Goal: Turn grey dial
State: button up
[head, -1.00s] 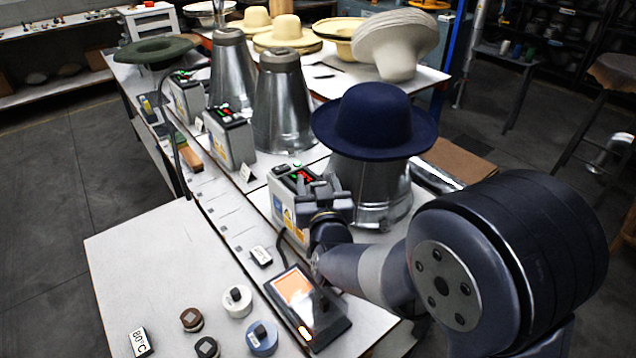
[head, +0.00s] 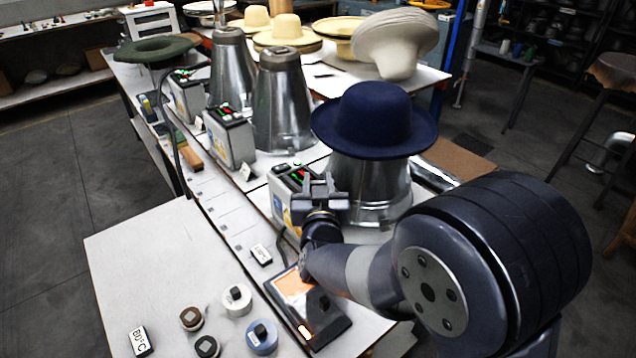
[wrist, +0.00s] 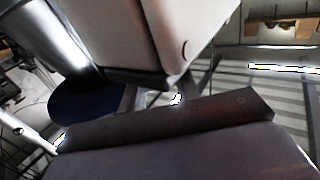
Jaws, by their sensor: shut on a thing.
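The nearest pale control box (head: 284,205) stands at the left of the metal cone with the navy hat. A dark knob (head: 281,169) and a lit green light (head: 297,166) show on its top. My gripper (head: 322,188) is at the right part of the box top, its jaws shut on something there. This fits the grey dial, but the jaws cover it, so I cannot see the dial or its angle. In the wrist view, dark parts of my gripper fill the bottom, and the contact is not clear.
The navy hat (head: 375,120) on its cone stands close right of my gripper. A tablet-like panel (head: 308,310) lies below my forearm. Several round knobs, one white (head: 236,299) and one blue (head: 261,338), sit on the front table. More boxes and cones stand farther back.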

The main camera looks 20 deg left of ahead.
jog(key=shift+m+t+h+p, duration=0.35)
jog(key=shift+m+t+h, duration=0.25)
jog(key=shift+m+h, duration=0.5)
jog(key=shift+h, duration=0.4)
jog(key=o, duration=1)
jog(key=shift+s, duration=0.1)
jog(key=b+v, duration=0.1)
jog(key=v, duration=0.9)
jog(key=shift+s+d, duration=0.2)
jog(key=shift+s, duration=0.05)
